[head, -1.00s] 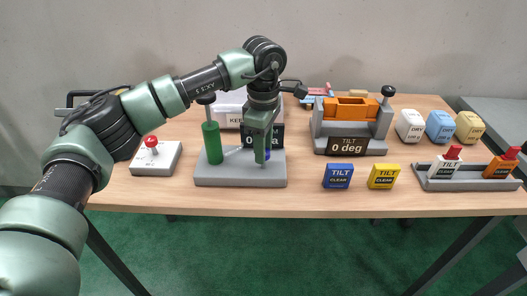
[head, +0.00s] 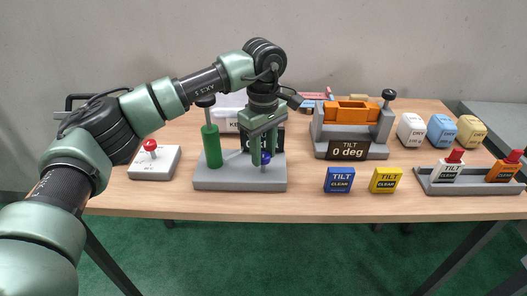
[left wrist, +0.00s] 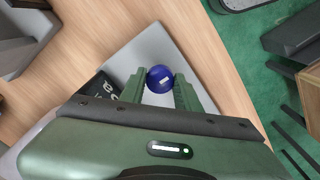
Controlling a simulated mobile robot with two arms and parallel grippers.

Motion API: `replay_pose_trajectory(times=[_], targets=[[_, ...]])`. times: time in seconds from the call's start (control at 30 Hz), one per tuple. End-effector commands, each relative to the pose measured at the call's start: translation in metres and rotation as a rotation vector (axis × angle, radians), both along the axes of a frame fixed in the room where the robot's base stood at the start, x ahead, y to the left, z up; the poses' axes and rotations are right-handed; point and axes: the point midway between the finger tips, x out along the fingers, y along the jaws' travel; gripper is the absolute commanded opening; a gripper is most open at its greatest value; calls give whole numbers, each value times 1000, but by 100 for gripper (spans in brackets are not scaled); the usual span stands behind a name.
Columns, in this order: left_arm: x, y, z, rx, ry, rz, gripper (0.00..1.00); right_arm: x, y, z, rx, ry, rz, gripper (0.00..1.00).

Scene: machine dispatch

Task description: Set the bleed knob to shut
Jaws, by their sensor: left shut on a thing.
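The bleed knob is a small round blue knob (head: 265,159) at the right front of a grey base (head: 225,184) in the head view. It also shows in the left wrist view (left wrist: 160,79), with a small white mark on its top. My left gripper (head: 262,157) points down over the base, its green fingers on either side of the knob. In the left wrist view my left gripper (left wrist: 160,84) is shut on the knob. A green cylinder (head: 211,146) stands on the same base. A dark display behind the gripper is mostly hidden. My right gripper is not in view.
A switch box with a red knob (head: 150,146) stands left of the base. A tilt fixture (head: 348,148) reading 0 deg stands to the right. Blue (head: 339,180) and yellow (head: 385,180) tilt blocks lie in front. The table's front edge is close to the base.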

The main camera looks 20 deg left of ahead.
Motion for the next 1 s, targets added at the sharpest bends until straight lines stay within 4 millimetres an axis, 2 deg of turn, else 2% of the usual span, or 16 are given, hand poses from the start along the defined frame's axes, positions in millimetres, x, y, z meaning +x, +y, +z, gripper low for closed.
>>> replay_pose_trajectory(times=[0.27,0.3,0.37,0.73,0.87,1.0], targets=[[2,0,3,-1,-8,0,0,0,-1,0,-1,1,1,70],[2,0,3,-1,-8,0,40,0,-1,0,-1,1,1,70],[1,0,3,0,-7,1,54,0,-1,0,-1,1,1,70],[1,0,5,0,-4,1,54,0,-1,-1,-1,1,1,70],[1,0,22,0,-7,1,54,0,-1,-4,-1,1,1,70],[2,0,47,0,-7,2,54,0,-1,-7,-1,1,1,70]])
